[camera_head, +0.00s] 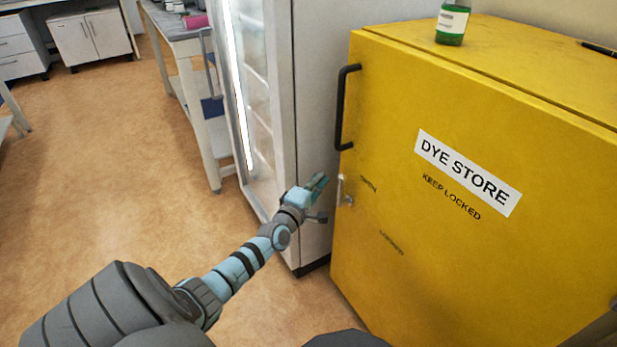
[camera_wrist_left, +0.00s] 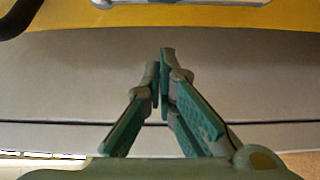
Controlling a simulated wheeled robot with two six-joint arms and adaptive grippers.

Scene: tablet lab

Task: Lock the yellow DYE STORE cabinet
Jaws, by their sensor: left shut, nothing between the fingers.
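The yellow DYE STORE cabinet (camera_head: 440,260) fills the right of the head view, its door closed. A black bar handle (camera_head: 342,110) is on the door's left side. Below it is a small silver lock fitting (camera_head: 342,190); small dark markings, too small to read surely, lie to its right and below. In the left wrist view the fitting (camera_wrist_left: 180,2) is cut off by the top edge. My left gripper (camera_head: 321,181) is shut and empty, just left of the fitting and apart from it; its fingertips (camera_wrist_left: 162,57) show close together. My right gripper is not seen.
A glass-fronted fridge (camera_head: 312,80) stands left of the cabinet, behind my left gripper. A green bottle (camera_head: 452,24) and a dark pen (camera_head: 598,48) are on the cabinet top. A workbench (camera_head: 190,75) is farther back.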

